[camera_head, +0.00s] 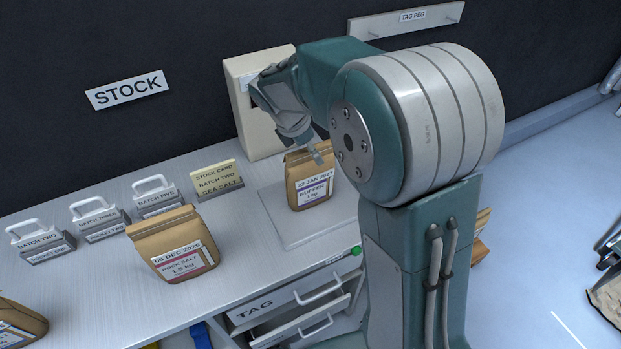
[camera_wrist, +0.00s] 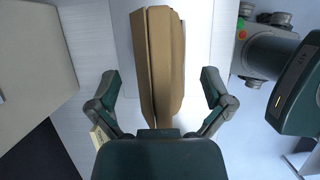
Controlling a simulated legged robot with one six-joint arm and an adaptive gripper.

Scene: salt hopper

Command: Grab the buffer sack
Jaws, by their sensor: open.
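The buffer sack (camera_head: 311,181) is a brown paper sack with a white label reading BUFFER. It stands upright on a pale square plate (camera_head: 297,226) on the counter. My gripper (camera_head: 305,150) is above the sack in the head view, pointing down. In the wrist view, my gripper (camera_wrist: 162,95) is open, with one finger on each side of the sack's folded top (camera_wrist: 160,62). Gaps show between both fingers and the paper, and nothing is held. My arm hides part of the plate's right side in the head view.
A stock salt sack (camera_head: 173,243) stands to the left, with another sack (camera_head: 18,322) at the lower left corner. Several handled batch blocks (camera_head: 100,220) and a stock card (camera_head: 217,180) line the back. A beige box (camera_head: 252,120) stands behind the plate. A drawer (camera_head: 312,318) is partly open below.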

